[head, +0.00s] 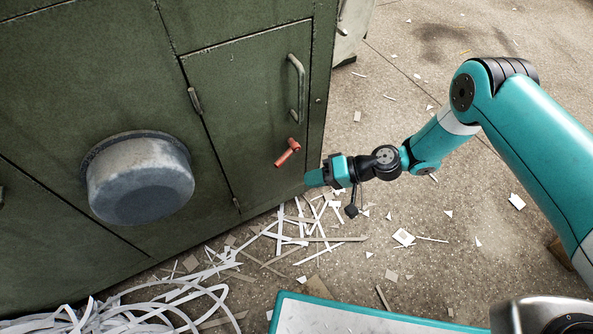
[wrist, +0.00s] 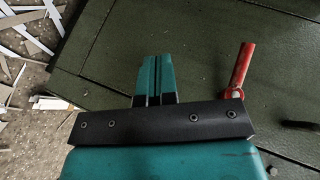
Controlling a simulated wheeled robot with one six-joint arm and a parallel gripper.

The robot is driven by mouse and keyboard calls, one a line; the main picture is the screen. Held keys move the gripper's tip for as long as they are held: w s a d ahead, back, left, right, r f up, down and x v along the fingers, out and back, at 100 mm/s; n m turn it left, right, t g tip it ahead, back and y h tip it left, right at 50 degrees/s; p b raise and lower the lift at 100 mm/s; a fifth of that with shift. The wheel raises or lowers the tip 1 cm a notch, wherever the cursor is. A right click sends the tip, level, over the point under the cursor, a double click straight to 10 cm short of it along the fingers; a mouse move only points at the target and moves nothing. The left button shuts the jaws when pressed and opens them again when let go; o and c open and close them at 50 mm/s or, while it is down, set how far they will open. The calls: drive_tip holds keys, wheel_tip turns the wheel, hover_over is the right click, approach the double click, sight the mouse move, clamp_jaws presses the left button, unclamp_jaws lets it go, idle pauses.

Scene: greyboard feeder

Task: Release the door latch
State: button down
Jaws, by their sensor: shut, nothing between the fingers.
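The door latch (head: 287,153) is a small red lever on the green cabinet door (head: 245,90), below the door's vertical bar handle (head: 297,88). It slants from upper right to lower left in the head view. My gripper (head: 314,178) is shut and empty, to the right of the latch and a little lower, near the cabinet's right edge. In the wrist view the closed teal fingers (wrist: 154,78) point at the green metal. The red latch (wrist: 241,70) shows to the right of the fingers, apart from them, its lower end partly hidden by the gripper body.
A round grey metal drum (head: 138,180) sticks out from the cabinet front at left. Paper strips (head: 290,228) and scraps litter the floor below the door. A white tray-like surface with a teal edge (head: 340,312) is at the bottom. Concrete floor lies open to the right.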

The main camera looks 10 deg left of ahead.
drive_tip(key=d, duration=0.1)
drive_tip(key=d+f, duration=0.1)
drive_tip(key=d, duration=0.1)
drive_tip(key=w+d, duration=0.1)
drive_tip(key=d, duration=0.1)
drive_tip(key=shift+f+p, duration=0.3)
drive_tip(key=shift+p, duration=0.05)
drive_tip(key=d+r+n+h+p, duration=0.25)
drive_tip(key=r+h, duration=0.25)
drive_tip(key=r, duration=2.5)
drive_tip(key=s+d+r+t+h+p, duration=0.1)
drive_tip(key=s+d+r+h, duration=0.1)
drive_tip(key=s+d+r, duration=0.55)
drive_tip(key=s+d+r+t+h+p, duration=0.1)
drive_tip(key=s+d+r+t+h, duration=0.1)
drive_tip(key=s+d+r, duration=0.55)
drive_tip(key=s+a+r+p, duration=0.1)
drive_tip(key=r+p, duration=1.8)
drive_tip(key=s+a+r+p, duration=0.2)
drive_tip(key=r+p, duration=1.7)
drive_tip(key=shift+r+m, duration=0.2)
drive_tip(key=shift+m, duration=0.15)
